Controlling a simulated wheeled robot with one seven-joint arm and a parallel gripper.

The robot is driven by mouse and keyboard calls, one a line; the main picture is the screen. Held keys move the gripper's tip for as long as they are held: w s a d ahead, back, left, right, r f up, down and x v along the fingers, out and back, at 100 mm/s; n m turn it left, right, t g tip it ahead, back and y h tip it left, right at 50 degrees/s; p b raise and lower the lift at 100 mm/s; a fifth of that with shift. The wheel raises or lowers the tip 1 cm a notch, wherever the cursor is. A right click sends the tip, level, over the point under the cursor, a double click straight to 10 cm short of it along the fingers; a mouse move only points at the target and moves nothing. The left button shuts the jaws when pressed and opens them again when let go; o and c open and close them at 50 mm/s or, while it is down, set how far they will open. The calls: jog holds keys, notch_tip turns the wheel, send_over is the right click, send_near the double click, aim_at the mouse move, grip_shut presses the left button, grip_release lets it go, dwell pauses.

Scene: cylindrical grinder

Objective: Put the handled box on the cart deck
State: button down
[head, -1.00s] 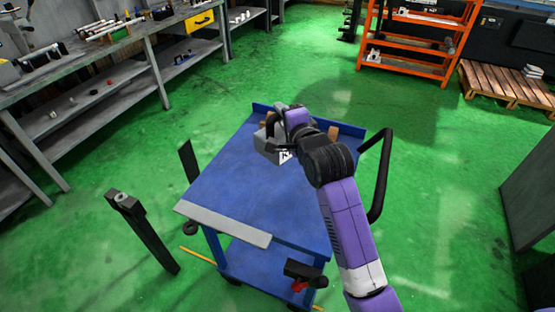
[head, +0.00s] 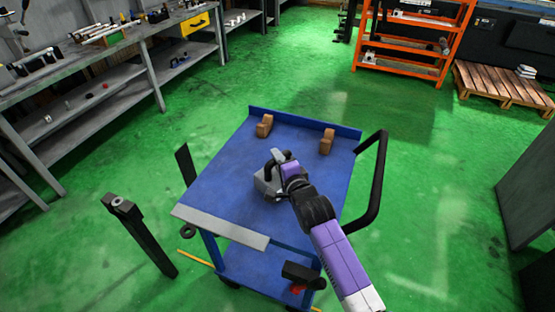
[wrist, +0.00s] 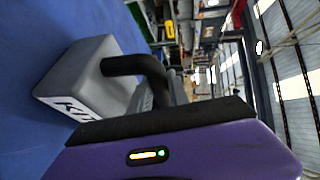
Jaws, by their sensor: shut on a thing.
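The handled box is a grey box (head: 264,186) with a black handle, over the middle of the blue cart deck (head: 221,180) in the head view. In the wrist view the box (wrist: 85,82) shows part of a "KIT" label, with blue surface beside it. My gripper (head: 281,163) is shut on the black handle, which also shows in the wrist view (wrist: 145,68). My gripper and arm hide part of the box. I cannot tell whether its underside touches the deck.
Two brown blocks (head: 264,126) (head: 326,141) stand near the deck's far edge. A grey strip (head: 220,227) lies along the near edge. A black push handle (head: 380,180) rises on the right. The left part of the deck is clear.

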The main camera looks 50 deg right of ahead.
dwell(0.3)
jog(key=c, duration=1.7)
grip_release()
jog(key=shift+f, duration=0.25)
jog(key=o, duration=0.4)
jog(key=shift+o, duration=0.2)
jog(key=shift+r, duration=0.1)
